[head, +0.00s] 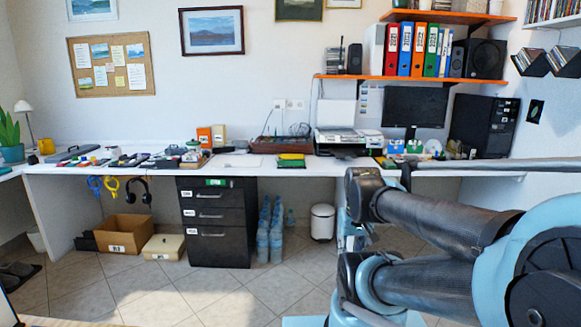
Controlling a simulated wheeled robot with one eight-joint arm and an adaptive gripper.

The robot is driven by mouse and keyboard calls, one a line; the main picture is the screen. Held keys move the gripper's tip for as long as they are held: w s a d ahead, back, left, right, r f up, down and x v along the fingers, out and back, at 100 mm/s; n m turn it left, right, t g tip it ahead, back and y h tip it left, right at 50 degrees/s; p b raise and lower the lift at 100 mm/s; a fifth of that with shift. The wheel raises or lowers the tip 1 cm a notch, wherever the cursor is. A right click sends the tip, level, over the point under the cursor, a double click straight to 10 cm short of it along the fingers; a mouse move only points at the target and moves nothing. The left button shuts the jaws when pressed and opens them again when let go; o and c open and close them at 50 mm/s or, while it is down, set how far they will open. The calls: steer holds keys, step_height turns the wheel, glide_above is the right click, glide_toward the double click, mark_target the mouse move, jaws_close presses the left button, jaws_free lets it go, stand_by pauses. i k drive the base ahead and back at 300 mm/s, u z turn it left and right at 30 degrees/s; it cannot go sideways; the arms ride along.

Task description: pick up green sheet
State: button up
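A second green patch (216,182) shows at the top of the black drawer unit under the desk. My arm's links fill the right foreground, well in front of the desk. My gripper cannot be made out in this view.
A printer (339,137), monitor (415,106) and black computer tower (484,125) stand on the desk. Below are the drawer unit (218,220), water bottles (263,243), a white bin (322,222) and a cardboard box (123,233). The tiled floor (240,295) before the drawers is clear.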

mark_target(282, 162)
steer(key=i, duration=1.65)
